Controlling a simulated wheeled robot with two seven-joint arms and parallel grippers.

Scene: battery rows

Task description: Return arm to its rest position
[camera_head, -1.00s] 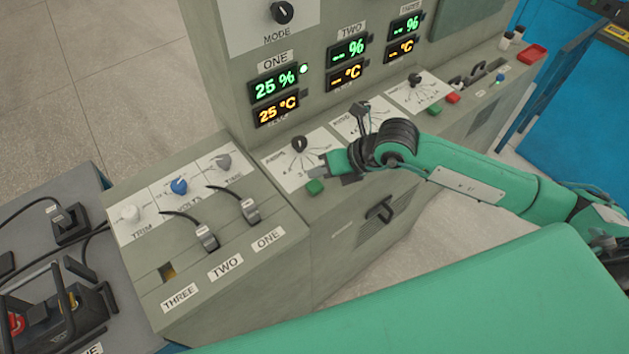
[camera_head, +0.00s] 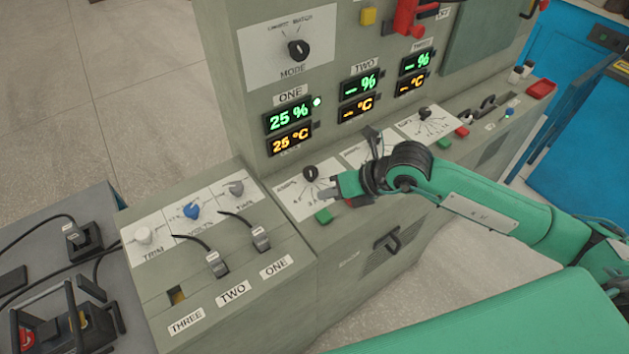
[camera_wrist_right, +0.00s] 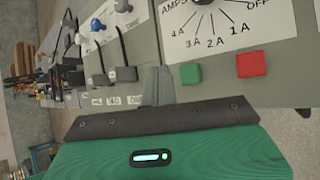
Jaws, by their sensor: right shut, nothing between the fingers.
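My right arm (camera_head: 500,210) is green with black joints and reaches in from the right over the charger's sloped control ledge. My right gripper (camera_head: 334,190) is shut and empty, just above the ledge beside the first AMPS dial (camera_head: 310,173) and a green button (camera_head: 323,216). In the right wrist view its shut grey fingers (camera_wrist_right: 158,85) point at the ledge, left of the green button (camera_wrist_right: 191,73) and a red button (camera_wrist_right: 251,64). They look apart from the buttons, though the gap is hard to judge. My left gripper is out of view.
The panel's ONE display (camera_head: 289,116) reads 25 % and 25 °C; TWO and THREE show dashes. Two plugs with cables stand in the slots labelled TWO (camera_head: 215,262) and ONE (camera_head: 260,238); slot THREE (camera_head: 177,295) is empty. A blue cabinet (camera_head: 590,130) stands at right.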

